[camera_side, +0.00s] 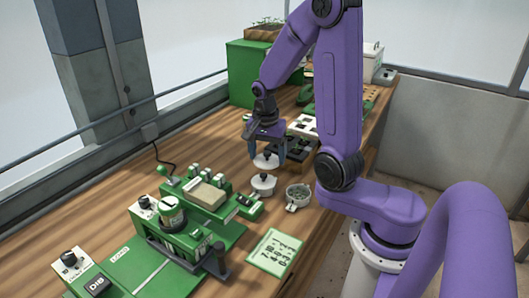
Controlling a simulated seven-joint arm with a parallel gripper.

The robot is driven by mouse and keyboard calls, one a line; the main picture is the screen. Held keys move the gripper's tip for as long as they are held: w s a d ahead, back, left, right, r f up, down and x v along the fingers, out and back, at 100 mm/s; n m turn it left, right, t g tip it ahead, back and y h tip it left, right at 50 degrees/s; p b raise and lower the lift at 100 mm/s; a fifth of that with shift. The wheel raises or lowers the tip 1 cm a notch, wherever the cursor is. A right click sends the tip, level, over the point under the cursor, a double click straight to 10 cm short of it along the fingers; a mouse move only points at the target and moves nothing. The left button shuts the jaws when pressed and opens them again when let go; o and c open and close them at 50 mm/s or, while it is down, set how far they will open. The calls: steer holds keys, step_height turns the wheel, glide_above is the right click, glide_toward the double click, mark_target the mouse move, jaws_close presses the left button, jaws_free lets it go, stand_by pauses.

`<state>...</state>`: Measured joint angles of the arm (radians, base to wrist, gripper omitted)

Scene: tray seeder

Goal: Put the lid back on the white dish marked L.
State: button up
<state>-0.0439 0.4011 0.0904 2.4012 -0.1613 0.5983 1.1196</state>
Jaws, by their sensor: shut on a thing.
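My gripper (266,152) points down above the bench, shut on a round white lid (266,162). The lid is held roughly level, in the air. Below it in the picture stands a small white dish (263,187), which seems to have a lid with a knob on it. To its right is an open round dish (299,192) with greyish contents and a small pale tag at its front. The lid is apart from both dishes. I cannot read an L on either dish at this size.
A green seeder machine (185,235) with knobs and blocks fills the front left. A green-edged number card (274,252) lies at the front. Dark trays (290,150) stand behind the dishes, and a green box (250,72) is at the back. Bare wood shows left of the gripper.

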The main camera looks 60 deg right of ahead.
steer(key=shift+s+d+f, duration=0.15)
steer(key=shift+s+d, duration=0.1)
steer(key=shift+s, duration=0.35)
steer(key=shift+s+d+f, duration=0.2)
steer(key=shift+s, duration=0.35)
steer(key=shift+s+d+f, duration=0.15)
steer(key=shift+s+d, duration=0.1)
steer(key=shift+s, duration=0.35)
steer(key=shift+s+d+f, duration=0.2)
steer(key=shift+s+f, duration=0.75)
steer(key=shift+f, duration=0.25)
steer(key=shift+s+d+f, duration=0.25)
steer(key=shift+s+f, duration=0.7)
steer(key=shift+f, duration=0.25)
steer(key=shift+s+d+f, duration=0.2)
steer(key=shift+s+f, duration=0.75)
steer(key=shift+f, duration=0.25)
steer(key=shift+f, duration=0.15)
steer(key=o, duration=1)
step_height(320, 180, up, 7)
